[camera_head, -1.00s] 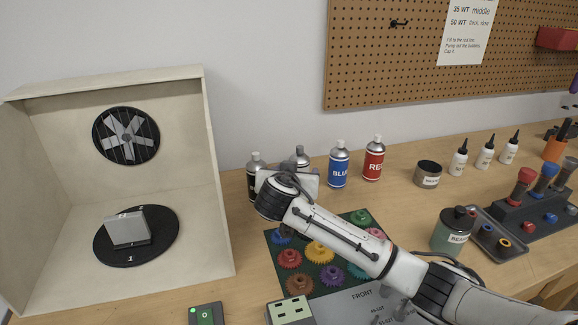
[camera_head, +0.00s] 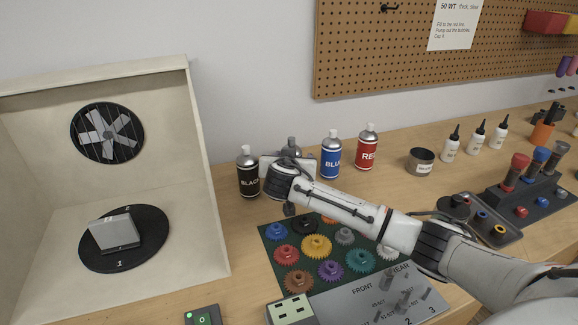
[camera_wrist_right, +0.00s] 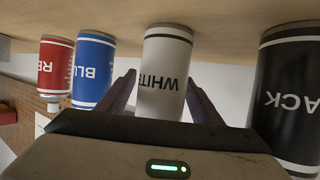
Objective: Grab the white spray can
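The white spray can (camera_wrist_right: 165,80) stands between the two fingers of my right gripper (camera_wrist_right: 162,100) in the right wrist view, which is upside down. The fingers are apart, one on each side of the can, with narrow gaps seeming to show. In the head view the right gripper (camera_head: 288,168) hides most of the can; only its grey top (camera_head: 291,145) shows above. My left gripper is not in view.
The black can (camera_head: 248,172) stands close left of the gripper, the blue can (camera_head: 331,155) and red can (camera_head: 367,148) to its right. The gear mat (camera_head: 270,258) lies in front. A spray booth (camera_head: 206,170) stands at left.

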